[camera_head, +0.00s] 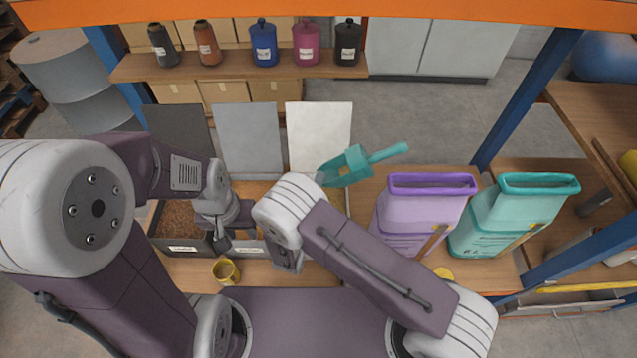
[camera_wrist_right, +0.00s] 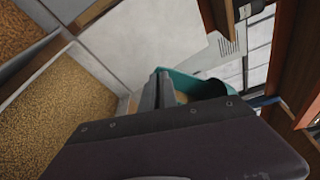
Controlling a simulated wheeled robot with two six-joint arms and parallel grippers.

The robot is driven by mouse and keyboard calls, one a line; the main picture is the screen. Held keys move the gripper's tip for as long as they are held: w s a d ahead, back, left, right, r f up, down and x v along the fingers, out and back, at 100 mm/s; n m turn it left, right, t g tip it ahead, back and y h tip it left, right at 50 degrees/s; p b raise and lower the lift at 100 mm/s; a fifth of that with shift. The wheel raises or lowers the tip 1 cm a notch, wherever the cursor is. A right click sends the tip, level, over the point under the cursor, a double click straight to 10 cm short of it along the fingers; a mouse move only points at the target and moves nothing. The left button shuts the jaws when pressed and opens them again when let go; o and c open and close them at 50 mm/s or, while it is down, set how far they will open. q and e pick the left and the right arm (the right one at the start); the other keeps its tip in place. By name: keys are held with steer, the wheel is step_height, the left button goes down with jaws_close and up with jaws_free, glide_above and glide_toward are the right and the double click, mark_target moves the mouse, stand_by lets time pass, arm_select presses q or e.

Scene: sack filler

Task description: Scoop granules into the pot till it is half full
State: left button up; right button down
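The small yellow pot (camera_head: 226,271) stands upright on the wooden table in front of the bins. Its contents are too small to make out. My left gripper (camera_head: 222,240) points down behind the pot, over the bins, apart from it; its finger gap is unclear. The teal scoop (camera_head: 352,166) is right of the bins, its handle toward the upper right. In the right wrist view my right gripper's fingers (camera_wrist_right: 158,92) are close together beside the teal scoop (camera_wrist_right: 205,84). I cannot tell whether they hold it. In the head view my own arm hides the right gripper.
A bin of brown granules (camera_head: 180,215) is at the left; a bin of yellow granules (camera_wrist_right: 58,110) shows in the wrist view. Purple (camera_head: 415,215) and teal (camera_head: 510,215) sacks stand at the right. Upright panels (camera_head: 248,135) stand behind the bins.

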arm_select(q)
step_height(320, 180, down, 5)
steer(key=b, duration=0.4)
steer(key=shift+f, duration=0.1)
arm_select(e)
steer(key=n+t, duration=0.1)
steer(key=n, duration=0.3)
steer(key=n+t, duration=0.2)
steer(key=n, duration=0.2)
steer(key=n+t+y, duration=0.1)
steer(key=n, duration=0.3)
steer(key=shift+f+t, duration=0.2)
steer(key=shift+t, duration=0.1)
